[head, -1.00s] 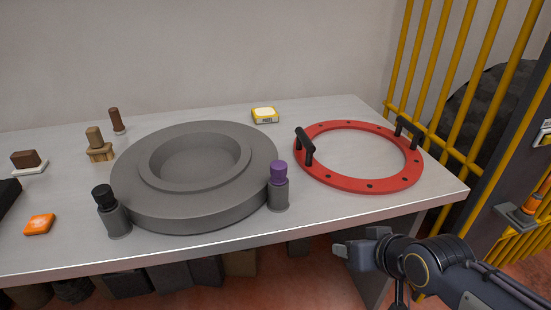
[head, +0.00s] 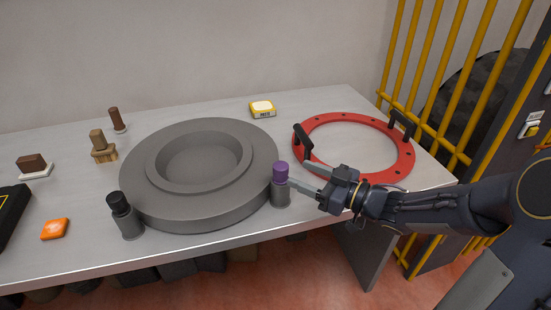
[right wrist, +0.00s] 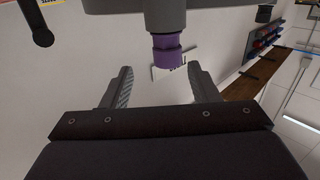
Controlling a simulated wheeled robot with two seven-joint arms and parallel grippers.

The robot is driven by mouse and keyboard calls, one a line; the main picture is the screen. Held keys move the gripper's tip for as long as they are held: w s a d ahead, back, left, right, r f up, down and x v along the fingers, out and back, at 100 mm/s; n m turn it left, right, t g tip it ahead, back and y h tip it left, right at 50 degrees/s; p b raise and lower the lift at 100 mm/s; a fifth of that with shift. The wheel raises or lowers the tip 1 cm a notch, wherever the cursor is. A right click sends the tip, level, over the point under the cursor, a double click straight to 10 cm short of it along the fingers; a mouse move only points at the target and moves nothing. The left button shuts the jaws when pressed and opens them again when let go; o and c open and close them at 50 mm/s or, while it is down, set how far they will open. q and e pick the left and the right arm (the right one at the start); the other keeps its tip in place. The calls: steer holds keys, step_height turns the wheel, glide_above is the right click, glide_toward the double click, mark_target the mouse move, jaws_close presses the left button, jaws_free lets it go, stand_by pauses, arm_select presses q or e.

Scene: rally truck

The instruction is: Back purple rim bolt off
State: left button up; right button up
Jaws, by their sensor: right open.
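The purple rim bolt (head: 281,173) stands upright with its purple head on a grey cylinder (head: 280,194), at the front right of the grey round rim (head: 240,205). My right gripper (head: 298,174) is open and empty, its fingers pointing left at the bolt from the right side. In the right wrist view the purple bolt (right wrist: 167,51) shows beyond and roughly between the two spread fingers (right wrist: 161,88), its head hanging down in that picture. Contact with the bolt cannot be made out. My left gripper is out of view.
A black-topped bolt (head: 119,205) stands at the rim's front left. A red ring (head: 400,170) with two black handles (head: 302,138) lies behind my right arm. Yellow bars (head: 450,60) stand at right.

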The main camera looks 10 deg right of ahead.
mark_target(274, 165)
steer(key=shift+y, duration=0.3)
steer(key=x, duration=0.8)
steer(key=shift+s+a+f, duration=0.1)
steer(key=shift+s+a, duration=0.2)
steer(key=shift+c, duration=0.4)
